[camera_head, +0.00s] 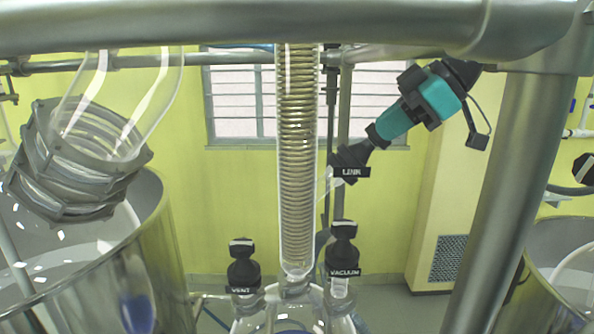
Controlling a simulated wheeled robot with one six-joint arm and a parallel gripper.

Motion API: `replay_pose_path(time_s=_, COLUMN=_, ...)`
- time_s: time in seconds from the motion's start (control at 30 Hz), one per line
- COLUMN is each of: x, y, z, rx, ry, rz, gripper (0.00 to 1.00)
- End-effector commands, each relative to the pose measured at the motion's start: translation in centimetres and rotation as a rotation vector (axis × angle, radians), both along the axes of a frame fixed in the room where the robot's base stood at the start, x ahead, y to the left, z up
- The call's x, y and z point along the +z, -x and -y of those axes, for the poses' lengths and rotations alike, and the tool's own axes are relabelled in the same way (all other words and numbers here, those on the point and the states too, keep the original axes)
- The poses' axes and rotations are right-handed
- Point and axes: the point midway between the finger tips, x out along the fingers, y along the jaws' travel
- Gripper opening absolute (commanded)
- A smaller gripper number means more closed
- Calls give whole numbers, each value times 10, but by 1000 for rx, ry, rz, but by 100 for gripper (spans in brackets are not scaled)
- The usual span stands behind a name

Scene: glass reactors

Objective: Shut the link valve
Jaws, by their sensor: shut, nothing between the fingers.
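The link valve (347,161) is a black fitting with a white LINK label, on a slanting glass side arm to the right of the coiled glass column. My gripper (374,137), teal and black, reaches down to it from the upper right. Its narrow black fingertips are shut and overlap the valve's upper right side in the view. I cannot tell whether they touch it. The dark fingers and dark valve merge, so the handle's position is unclear.
The vent valve (243,272) and vacuum valve (342,252) stand upright below. The coiled glass column (297,170) is just left of the link valve. A thick metal tube (250,22) crosses the top; another (512,190) stands right. A steel vessel (150,250) is at left.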

Motion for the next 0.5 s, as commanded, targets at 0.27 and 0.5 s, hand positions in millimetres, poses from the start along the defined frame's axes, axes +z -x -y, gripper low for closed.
replay_pose_path(time_s=0.27, x=20, y=1, z=15, rx=-3, ry=0, rz=-2, gripper=0)
replay_pose_path(time_s=0.5, x=40, y=1, z=36, rx=-2, ry=0, rz=-2, gripper=0)
